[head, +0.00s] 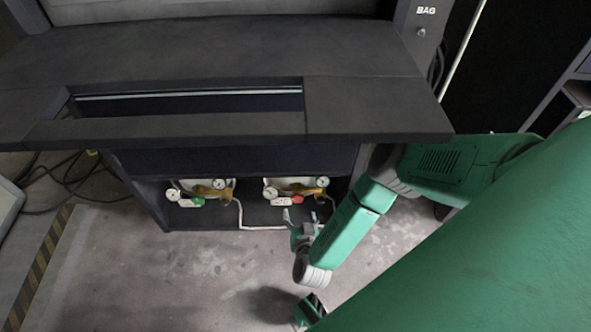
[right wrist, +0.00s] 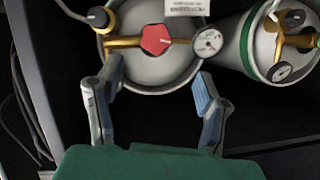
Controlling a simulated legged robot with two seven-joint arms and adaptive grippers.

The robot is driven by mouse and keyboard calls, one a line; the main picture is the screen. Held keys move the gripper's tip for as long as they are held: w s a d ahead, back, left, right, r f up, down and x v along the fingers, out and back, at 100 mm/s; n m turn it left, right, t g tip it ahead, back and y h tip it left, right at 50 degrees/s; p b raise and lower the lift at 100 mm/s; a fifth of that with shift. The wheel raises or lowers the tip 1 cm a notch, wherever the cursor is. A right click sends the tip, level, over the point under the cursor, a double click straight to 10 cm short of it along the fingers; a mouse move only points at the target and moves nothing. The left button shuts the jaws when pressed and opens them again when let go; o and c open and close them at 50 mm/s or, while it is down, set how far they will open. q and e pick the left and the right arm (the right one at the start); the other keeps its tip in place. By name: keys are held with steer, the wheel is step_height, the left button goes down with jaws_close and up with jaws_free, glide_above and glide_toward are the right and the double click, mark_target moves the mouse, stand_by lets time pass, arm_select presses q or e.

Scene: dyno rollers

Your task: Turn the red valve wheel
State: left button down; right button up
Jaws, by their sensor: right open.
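The red valve wheel (right wrist: 156,39) is a small red knob on a brass fitting at the top of a grey cylinder (right wrist: 150,75). In the head view the red wheel (head: 297,200) shows low inside the dark cabinet, on the right-hand cylinder. My right gripper (head: 300,218) is just in front of it, near the cabinet opening. In the right wrist view its two fingers (right wrist: 158,75) are spread wide and empty. The red wheel lies beyond the fingertips, roughly centred between them, and looks apart from them. My left gripper cannot be made out.
A second cylinder with a green knob (head: 198,202) stands to the left in the cabinet. Round gauges (right wrist: 208,42) sit close beside the wheel. The dark countertop (head: 370,110) overhangs the cabinet. Cables (head: 62,178) lie at the left; concrete floor in front is clear.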

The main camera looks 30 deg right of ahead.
mark_target(298, 199)
steer(key=b+x, duration=0.1)
steer(key=x, duration=0.2)
steer(key=b+x, duration=0.1)
steer(key=x, duration=0.2)
steer(key=d+b+x, duration=0.1)
steer(key=x, duration=0.2)
steer(key=shift+s+f, duration=0.25)
steer(key=shift+s, duration=0.1)
steer(key=shift+w+b, duration=0.35)
steer(key=shift+w+a, duration=0.2)
steer(key=shift+w, duration=0.05)
steer(key=shift+d, duration=0.15)
steer(key=shift+c, duration=0.8)
arm_select(q)
steer(key=f, duration=0.2)
steer(key=d+f, duration=0.1)
steer(key=f, duration=0.1)
steer(key=shift+f, duration=0.15)
arm_select(e)
steer(key=shift+d, duration=0.1)
steer(key=c, duration=1)
